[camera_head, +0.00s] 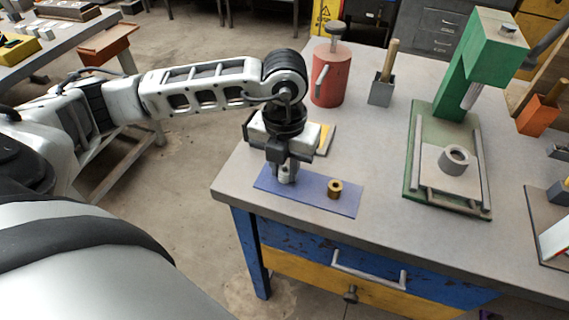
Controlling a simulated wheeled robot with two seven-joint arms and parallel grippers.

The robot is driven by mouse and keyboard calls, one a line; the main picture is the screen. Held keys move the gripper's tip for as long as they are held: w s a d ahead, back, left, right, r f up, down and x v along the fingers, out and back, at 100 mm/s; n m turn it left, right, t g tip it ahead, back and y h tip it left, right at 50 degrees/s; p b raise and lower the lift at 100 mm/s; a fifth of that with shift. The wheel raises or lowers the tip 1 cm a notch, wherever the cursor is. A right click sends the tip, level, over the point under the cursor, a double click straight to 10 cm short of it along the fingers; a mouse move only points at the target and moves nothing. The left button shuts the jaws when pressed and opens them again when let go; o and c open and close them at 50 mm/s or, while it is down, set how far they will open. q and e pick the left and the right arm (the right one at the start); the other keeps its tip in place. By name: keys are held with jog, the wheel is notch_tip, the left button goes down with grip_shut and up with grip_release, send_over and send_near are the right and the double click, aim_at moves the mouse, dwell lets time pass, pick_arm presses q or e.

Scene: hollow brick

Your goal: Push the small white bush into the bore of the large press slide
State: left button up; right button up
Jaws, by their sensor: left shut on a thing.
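My left gripper (286,176) points down over the blue mat (315,197) at the table's near left corner. It is shut on a small whitish bush (287,178), mostly hidden between the fingers. I cannot tell whether the bush touches the mat. A brass bush (335,188) stands on the mat to the right of the gripper. The green press (453,105) stands at the right, its ram above the base. A grey slide piece with a round bore (454,160) sits on the press base, apart from the gripper. My right gripper is not in view.
A red can (328,78) and a grey holder with a wooden handle (381,90) stand behind the mat. A flat yellow and white item (325,138) lies behind the gripper. An orange box (538,115) stands far right. The tabletop (375,150) between mat and press is clear.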

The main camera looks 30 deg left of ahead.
aim_at(281, 167)
pick_arm(q)
jog(key=shift+f+b, duration=0.3)
jog(key=o, duration=1)
jog(key=shift+c, duration=0.2)
jog(key=shift+r, duration=0.1)
jog(key=shift+r+p, duration=0.15)
jog(key=shift+p, duration=0.3)
notch_tip(281, 167, up, 16)
jog(key=shift+a, duration=0.45)
jog(key=shift+s+f, duration=0.1)
jog(key=shift+f, duration=0.1)
